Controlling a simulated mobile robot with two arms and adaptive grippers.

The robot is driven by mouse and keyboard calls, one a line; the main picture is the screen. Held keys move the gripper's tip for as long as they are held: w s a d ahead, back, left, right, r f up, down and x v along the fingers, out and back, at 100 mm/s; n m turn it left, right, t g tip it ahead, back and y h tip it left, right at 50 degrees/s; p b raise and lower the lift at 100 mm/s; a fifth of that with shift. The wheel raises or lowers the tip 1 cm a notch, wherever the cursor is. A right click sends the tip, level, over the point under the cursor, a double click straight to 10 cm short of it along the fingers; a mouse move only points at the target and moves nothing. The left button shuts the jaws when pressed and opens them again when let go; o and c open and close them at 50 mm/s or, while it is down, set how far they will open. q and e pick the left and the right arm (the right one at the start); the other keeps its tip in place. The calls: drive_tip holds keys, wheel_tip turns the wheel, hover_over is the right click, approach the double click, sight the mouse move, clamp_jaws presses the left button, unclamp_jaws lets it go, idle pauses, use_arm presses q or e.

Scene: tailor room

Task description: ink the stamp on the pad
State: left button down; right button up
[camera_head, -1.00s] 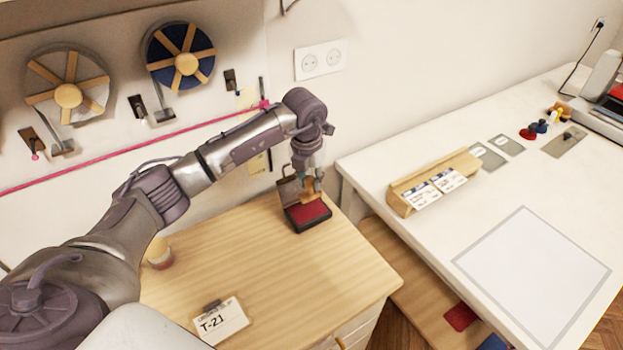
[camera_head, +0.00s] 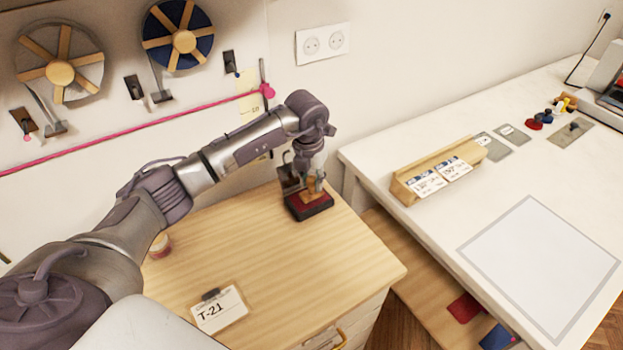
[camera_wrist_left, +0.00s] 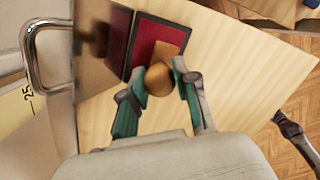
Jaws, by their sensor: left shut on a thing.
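The stamp (camera_head: 308,194) is a wooden block with a round wooden knob, which shows in the left wrist view (camera_wrist_left: 159,79). My left gripper (camera_head: 309,179) is shut on the knob, its green-and-grey fingers on either side. The ink pad (camera_head: 308,208) is a dark open case with a red surface, near the back right corner of the wooden cabinet top. Its red surface also shows in the left wrist view (camera_wrist_left: 147,38). The stamp's block is over the red pad and appears to rest on it; the contact itself is hidden. My right gripper is not in view.
A card marked T-21 (camera_head: 219,311) lies at the cabinet's front left. A small jar (camera_head: 160,246) stands behind my arm. The white table (camera_head: 420,240) on the right holds a wooden card rack (camera_head: 436,172). The cabinet top's middle is clear.

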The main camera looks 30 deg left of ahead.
use_arm(q)
drive_tip(key=shift+f+b, duration=0.5)
drive_tip(key=shift+f, duration=0.15)
drive_tip(key=shift+s+d+f+b, duration=0.1)
drive_tip(key=shift+s+f+b, duration=0.2)
drive_tip(key=shift+f, duration=0.2)
idle(1.0)
drive_tip(key=shift+r, duration=0.15)
drive_tip(key=shift+w+r+p, duration=0.25)
drive_tip(key=shift+r+p, duration=0.55)
drive_tip(key=shift+r, duration=0.05)
drive_tip(key=shift+r+p, duration=1.5)
drive_tip(key=shift+r, duration=1.25)
